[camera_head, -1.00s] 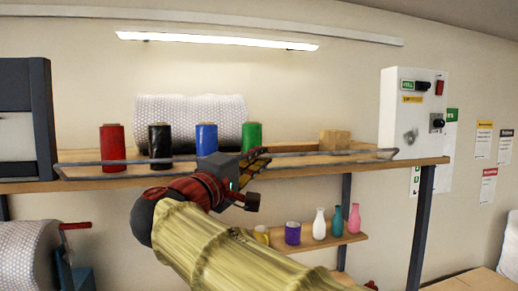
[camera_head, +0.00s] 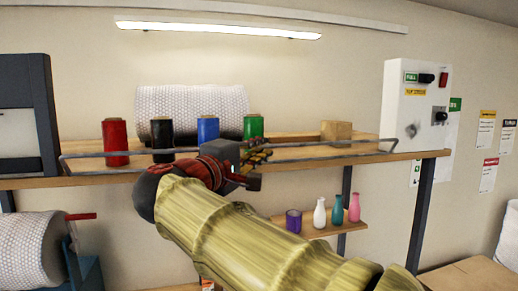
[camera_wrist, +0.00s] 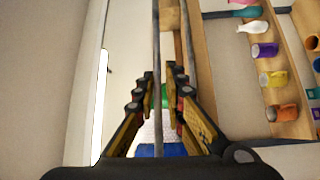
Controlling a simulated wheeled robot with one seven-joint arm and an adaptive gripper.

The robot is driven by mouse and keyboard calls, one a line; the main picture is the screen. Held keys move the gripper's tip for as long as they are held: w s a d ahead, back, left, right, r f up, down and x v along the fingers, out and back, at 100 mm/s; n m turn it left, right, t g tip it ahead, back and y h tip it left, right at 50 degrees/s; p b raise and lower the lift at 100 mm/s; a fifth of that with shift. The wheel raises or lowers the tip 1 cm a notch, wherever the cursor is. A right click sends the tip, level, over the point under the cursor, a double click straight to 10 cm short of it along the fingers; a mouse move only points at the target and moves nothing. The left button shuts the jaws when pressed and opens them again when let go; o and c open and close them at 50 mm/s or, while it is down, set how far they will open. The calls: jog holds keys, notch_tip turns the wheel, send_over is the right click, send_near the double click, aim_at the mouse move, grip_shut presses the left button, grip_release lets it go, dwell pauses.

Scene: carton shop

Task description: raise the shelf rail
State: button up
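The shelf rail (camera_head: 300,143) is a thin grey bar frame along the front of the upper shelf, in front of the spools. Its right end bends down near the wall box. My gripper (camera_head: 262,154) is at the rail's middle, right of the blue spool. In the wrist view, the fingers (camera_wrist: 164,75) stand apart, with a visible gap between their tips. A thin rail bar (camera_wrist: 156,35) runs lengthwise between them, nearer the left finger. A second grey bar (camera_wrist: 184,35) passes by the right finger; whether they touch is unclear.
Red (camera_head: 116,142), black (camera_head: 162,139), blue (camera_head: 207,129) and green (camera_head: 253,126) spools stand on the upper shelf (camera_head: 400,157), with a bubble-wrap roll (camera_head: 190,101) behind. A lower shelf (camera_head: 330,230) holds small vases. A control box (camera_head: 405,100) hangs at right.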

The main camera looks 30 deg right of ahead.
jog(key=o, duration=0.3)
jog(key=v, duration=1.2)
jog(key=shift+w+a, duration=0.1)
dwell(0.4)
